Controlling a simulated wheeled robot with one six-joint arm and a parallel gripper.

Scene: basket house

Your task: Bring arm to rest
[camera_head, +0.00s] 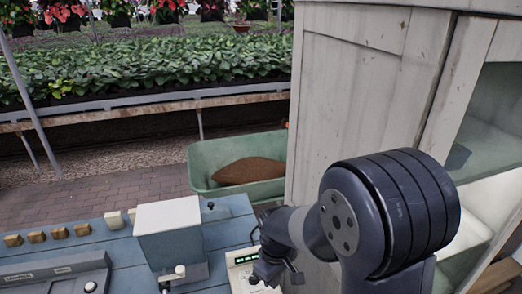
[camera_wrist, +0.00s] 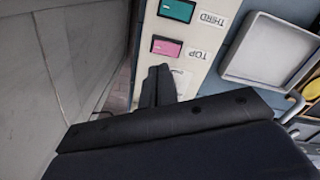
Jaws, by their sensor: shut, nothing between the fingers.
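My arm reaches in from the right of the head view, in front of a pale wooden cabinet (camera_head: 345,90). My gripper (camera_head: 268,272) is over a white panel (camera_head: 245,262) with a small green-lit display. In the wrist view the two dark fingers (camera_wrist: 158,84) are together, with nothing visible between them. They lie over the cream panel (camera_wrist: 170,28), which bears a teal button (camera_wrist: 177,10) labelled THIRD and a pink button (camera_wrist: 167,47) labelled TOP. A lower label is partly hidden by the fingers. I cannot tell whether the fingertips touch the panel.
A blue console (camera_head: 120,255) with a grey-white box (camera_head: 168,222) and several small wooden blocks (camera_head: 60,232) stands left of my gripper. A green tub (camera_head: 210,170) holding brown material is behind. The cabinet is close on the right. Plant benches (camera_head: 150,105) stand farther back.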

